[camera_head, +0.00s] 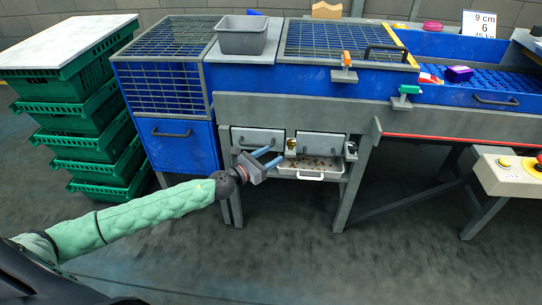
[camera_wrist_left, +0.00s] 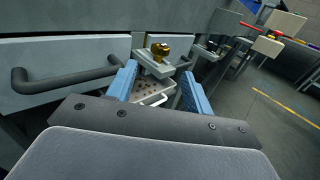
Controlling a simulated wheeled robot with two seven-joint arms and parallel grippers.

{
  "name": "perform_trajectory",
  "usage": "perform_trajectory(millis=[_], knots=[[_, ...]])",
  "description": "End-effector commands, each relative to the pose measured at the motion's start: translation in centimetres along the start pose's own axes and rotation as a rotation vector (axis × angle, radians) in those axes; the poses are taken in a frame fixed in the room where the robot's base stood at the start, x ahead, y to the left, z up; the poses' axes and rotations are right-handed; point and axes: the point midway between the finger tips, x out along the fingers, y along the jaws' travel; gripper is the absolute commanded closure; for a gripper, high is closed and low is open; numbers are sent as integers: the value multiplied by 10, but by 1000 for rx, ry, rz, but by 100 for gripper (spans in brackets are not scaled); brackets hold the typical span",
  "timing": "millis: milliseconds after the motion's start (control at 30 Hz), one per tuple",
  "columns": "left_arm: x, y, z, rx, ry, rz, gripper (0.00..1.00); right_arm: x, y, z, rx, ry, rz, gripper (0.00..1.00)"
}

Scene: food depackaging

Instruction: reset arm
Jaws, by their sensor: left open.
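My left arm in its green sleeve reaches in from the left in the head view. My left gripper (camera_head: 268,156) has two blue fingers that stand apart with nothing between them. It is in front of the grey drawers under the blue machine, near the left drawer (camera_head: 258,139). In the left wrist view the fingers of the left gripper (camera_wrist_left: 158,92) are spread, and the perforated tray (camera_wrist_left: 152,93) and a gold knob (camera_wrist_left: 160,49) show beyond them. My right gripper is not in view.
The open tray (camera_head: 310,175) sticks out below the drawers. Stacked green crates (camera_head: 75,130) stand at the left. A grey bin (camera_head: 242,40) sits on the machine. A control box (camera_head: 508,172) is at the right. The floor in front is clear.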

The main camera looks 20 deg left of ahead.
Motion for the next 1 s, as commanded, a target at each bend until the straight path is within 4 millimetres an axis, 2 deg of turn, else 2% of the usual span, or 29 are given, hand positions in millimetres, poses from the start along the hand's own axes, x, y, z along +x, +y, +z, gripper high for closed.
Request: perform_trajectory(millis=[333,467,567,733,1000], knots=[[0,0,0,-2,0,1,49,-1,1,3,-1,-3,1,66],[-2,-6,-13,-85,9,14,49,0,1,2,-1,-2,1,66],[-6,-19,-39,-264,25,47,49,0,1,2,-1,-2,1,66],[-22,-54,-103,-720,63,149,49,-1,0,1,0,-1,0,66],[-65,-120,-209,-1463,103,384,49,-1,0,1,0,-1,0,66]])
